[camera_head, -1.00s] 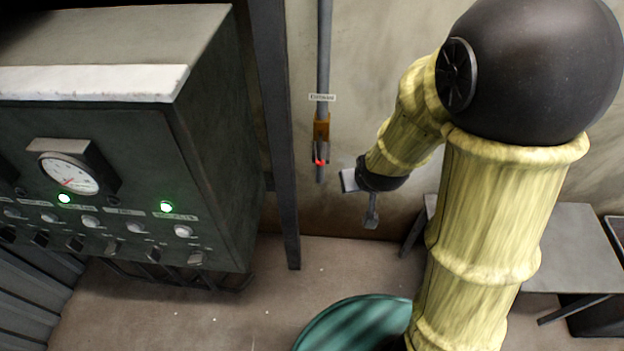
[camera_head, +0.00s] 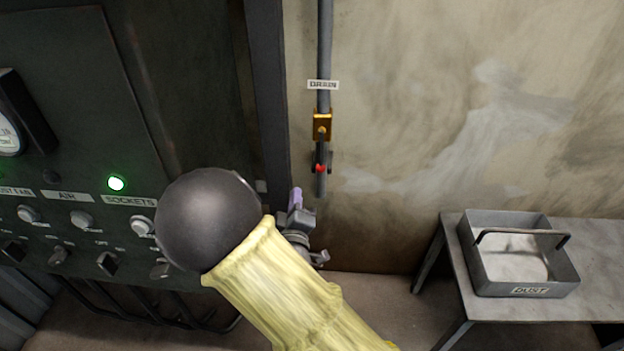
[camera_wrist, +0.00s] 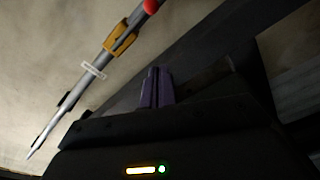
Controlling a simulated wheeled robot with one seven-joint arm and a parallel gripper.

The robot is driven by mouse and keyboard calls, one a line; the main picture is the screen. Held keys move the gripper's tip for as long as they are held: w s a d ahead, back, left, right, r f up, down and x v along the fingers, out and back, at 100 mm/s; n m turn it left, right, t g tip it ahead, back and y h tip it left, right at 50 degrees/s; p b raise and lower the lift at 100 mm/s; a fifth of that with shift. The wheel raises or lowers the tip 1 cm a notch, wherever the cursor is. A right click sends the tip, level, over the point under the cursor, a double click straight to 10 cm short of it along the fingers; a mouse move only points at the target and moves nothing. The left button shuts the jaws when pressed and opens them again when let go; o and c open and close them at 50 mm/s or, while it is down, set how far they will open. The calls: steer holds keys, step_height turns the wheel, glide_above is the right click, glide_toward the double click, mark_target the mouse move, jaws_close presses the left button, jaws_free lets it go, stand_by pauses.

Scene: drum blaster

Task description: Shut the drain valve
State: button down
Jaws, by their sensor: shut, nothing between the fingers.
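The drain valve (camera_head: 322,125) is a brass body on a vertical grey pipe against the wall, under a label reading DRAIN. Its dark lever with a red tip (camera_head: 320,167) points down along the pipe. My gripper (camera_head: 296,196) has purple fingers and is below and slightly left of the lever, apart from it. In the wrist view my gripper's purple fingers (camera_wrist: 157,86) are together with nothing between them. The brass valve (camera_wrist: 120,38) and part of the red tip (camera_wrist: 150,6) show up and to the left of the fingers there.
A dark control cabinet (camera_head: 75,130) with switches and a green lamp stands at left. A dark upright post (camera_head: 268,100) stands just left of the pipe. A grey bench (camera_head: 590,250) at right carries a tray (camera_head: 525,290) labelled DUST. The wall right of the pipe is clear.

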mark_target(321, 152)
steer(key=w+d+f+b, duration=0.1)
steer(key=w+d+b, duration=0.1)
steer(key=w, duration=0.9)
steer(key=shift+d+f, duration=0.25)
steer(key=shift+d, duration=0.3)
steer(key=shift+w, duration=0.15)
